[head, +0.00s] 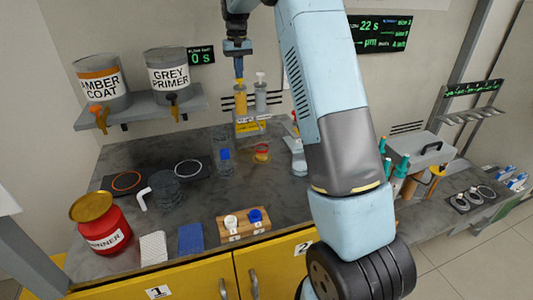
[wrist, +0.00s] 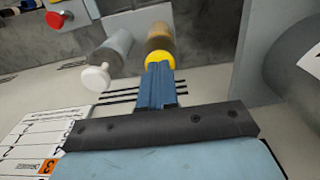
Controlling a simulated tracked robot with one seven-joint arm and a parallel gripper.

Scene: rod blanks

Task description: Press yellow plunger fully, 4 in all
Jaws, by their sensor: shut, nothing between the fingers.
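The yellow plunger (wrist: 160,57) tops an amber-brown dispenser (wrist: 160,38) on the back wall; the dispenser also shows in the head view (head: 240,102). My gripper (head: 239,81) points down above it, its blue fingers closed together and empty. In the wrist view the fingertips (wrist: 159,68) overlap the near edge of the yellow plunger. I cannot tell whether they touch it, nor how far it is pressed. A grey dispenser (head: 261,100) with a white plunger (wrist: 95,77) stands just to the right in the head view.
A red knob (wrist: 55,19) shows at the wrist view's upper left. The amber coat tank (head: 101,84) and grey primer tank (head: 168,76) sit on a shelf left of my gripper. The bench (head: 195,205) below holds a red thinner can (head: 101,222) and a wooden block (head: 243,226).

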